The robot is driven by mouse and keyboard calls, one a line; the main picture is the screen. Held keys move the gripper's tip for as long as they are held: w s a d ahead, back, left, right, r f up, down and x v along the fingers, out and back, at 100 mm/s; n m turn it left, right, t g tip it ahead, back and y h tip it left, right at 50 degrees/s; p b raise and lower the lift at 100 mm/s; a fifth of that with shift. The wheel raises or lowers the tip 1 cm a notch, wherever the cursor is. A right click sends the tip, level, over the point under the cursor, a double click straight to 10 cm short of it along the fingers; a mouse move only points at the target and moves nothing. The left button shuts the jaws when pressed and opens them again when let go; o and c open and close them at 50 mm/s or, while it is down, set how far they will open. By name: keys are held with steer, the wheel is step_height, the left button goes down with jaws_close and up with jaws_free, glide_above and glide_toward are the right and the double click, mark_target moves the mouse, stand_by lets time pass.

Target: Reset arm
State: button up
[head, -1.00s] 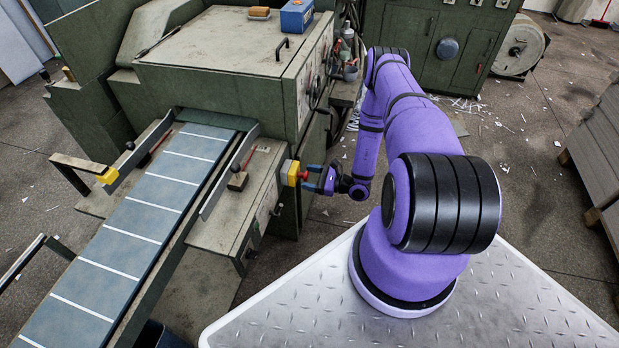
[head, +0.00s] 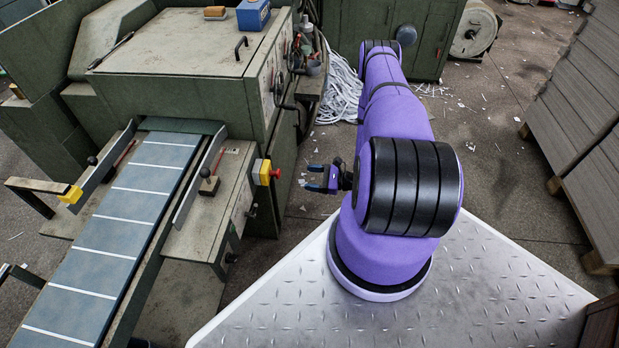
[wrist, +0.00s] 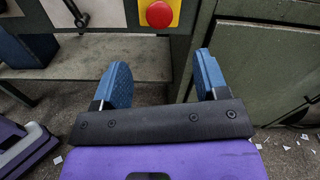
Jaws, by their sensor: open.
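My gripper (head: 316,178) is open and empty, with its blue fingers pointing left toward the feeder. In the wrist view my gripper (wrist: 160,85) shows both fingers spread apart with nothing between them. A red stop button on a yellow box (head: 266,172) sits on the side of the feeder table, left of my gripper with a clear gap. In the wrist view the red button (wrist: 159,14) is at the top, beyond the fingertips. My purple arm is folded, and part of it is hidden behind its large black-banded joint.
The green machine (head: 180,45) with a blue conveyor belt (head: 135,215) fills the left side. A stack of grey boards (head: 580,110) stands at the right. A green cabinet (head: 385,30) and a white reel (head: 472,30) are behind. Paper scraps litter the floor.

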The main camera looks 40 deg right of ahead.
stand_by(0.3)
steer(key=w+a+r+n+g, duration=0.25)
steer(key=r+n+g, duration=0.25)
steer(key=r, duration=0.8)
steer(key=w+a+r+n+g+y, duration=0.15)
steer(key=a+r+n+g, duration=0.3)
steer(key=r, duration=0.85)
steer(key=w+a+r+n+g, duration=0.3)
steer(key=r+n+g, duration=0.25)
steer(key=r, duration=0.75)
steer(key=s+a+r+n+h, duration=0.3)
steer(key=s+a+r+h, duration=0.15)
steer(key=r, duration=0.35)
steer(key=s+a+r+n+h, duration=0.35)
steer(key=s+r, duration=0.25)
steer(key=r, duration=0.2)
steer(key=s+a+r+n+t+h, duration=0.1)
steer(key=s+r+n+t+h, duration=0.1)
steer(key=s, duration=0.4)
steer(key=s+a+r+n+t+h, duration=0.1)
steer(key=s+r+n+t+h, duration=0.1)
steer(key=s+r+t, duration=0.2)
steer(key=s+r, duration=0.3)
steer(key=shift+s+a, duration=0.25)
steer(key=shift+s, duration=0.05)
steer(key=shift+h, duration=0.25)
steer(key=shift+c, duration=0.5)
